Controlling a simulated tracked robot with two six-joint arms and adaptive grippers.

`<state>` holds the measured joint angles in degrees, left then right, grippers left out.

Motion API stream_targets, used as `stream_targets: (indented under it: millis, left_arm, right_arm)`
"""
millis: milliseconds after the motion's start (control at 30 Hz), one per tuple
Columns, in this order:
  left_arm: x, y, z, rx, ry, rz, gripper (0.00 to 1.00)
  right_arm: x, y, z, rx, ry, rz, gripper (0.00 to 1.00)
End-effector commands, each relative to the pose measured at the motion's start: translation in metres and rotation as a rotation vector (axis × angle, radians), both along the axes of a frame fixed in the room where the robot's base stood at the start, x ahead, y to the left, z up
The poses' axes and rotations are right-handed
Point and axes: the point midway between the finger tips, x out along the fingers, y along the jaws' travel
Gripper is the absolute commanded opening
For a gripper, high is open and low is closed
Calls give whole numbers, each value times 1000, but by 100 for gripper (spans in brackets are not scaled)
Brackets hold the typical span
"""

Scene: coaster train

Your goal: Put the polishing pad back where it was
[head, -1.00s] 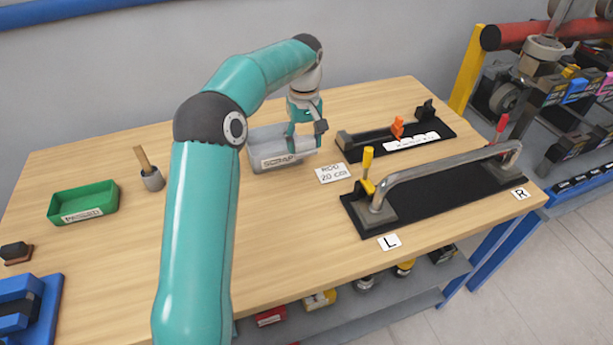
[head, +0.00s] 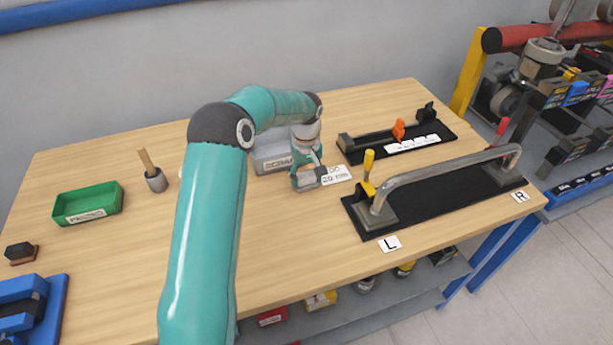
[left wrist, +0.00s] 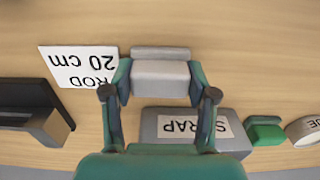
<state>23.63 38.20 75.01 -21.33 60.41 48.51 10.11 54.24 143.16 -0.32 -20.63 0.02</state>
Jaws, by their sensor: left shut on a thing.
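My left gripper (head: 308,178) is shut on a pale grey block, which I take to be the polishing pad (left wrist: 160,78). In the left wrist view the pad lies between the two fingers (left wrist: 160,92). In the head view the pad is mostly hidden by the gripper. The gripper is low over the bare wood, in front of the grey SCRAP bin (head: 268,160) and just left of the ROD 20 cm card (head: 337,174). I cannot tell whether the pad touches the table. My right gripper is not in view.
A black fixture with a bent metal tube (head: 450,170) stands to the right, with a black rod holder (head: 370,149) behind it. A green bin (head: 88,204), a pot with a wooden handle (head: 156,180) and a dark block (head: 20,252) stand left. The front middle of the table (head: 290,245) is clear.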

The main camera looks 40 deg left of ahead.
Motion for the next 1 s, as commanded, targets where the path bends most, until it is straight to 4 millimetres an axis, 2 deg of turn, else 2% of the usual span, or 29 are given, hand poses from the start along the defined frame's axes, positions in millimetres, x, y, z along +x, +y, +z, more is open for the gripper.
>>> stream_targets:
  millis: [133, 167, 300, 733, 867, 1000]
  left_arm:
    - [0, 0, -2, 0, -1, 0, 25]
    - [0, 0, -2, 0, -1, 0, 61]
    - [0, 0, -1, 0, -1, 0, 83]
    - [1, 0, 5, 1, -3, 1, 83]
    - [1, 1, 20, 1, -6, 1, 83]
    - [1, 1, 47, 2, -7, 2, 83]
  right_arm:
    - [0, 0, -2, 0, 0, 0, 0]
    - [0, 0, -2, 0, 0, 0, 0]
    - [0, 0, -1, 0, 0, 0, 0]
    - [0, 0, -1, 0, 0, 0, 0]
    - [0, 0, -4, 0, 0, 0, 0]
    - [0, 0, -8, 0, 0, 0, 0]
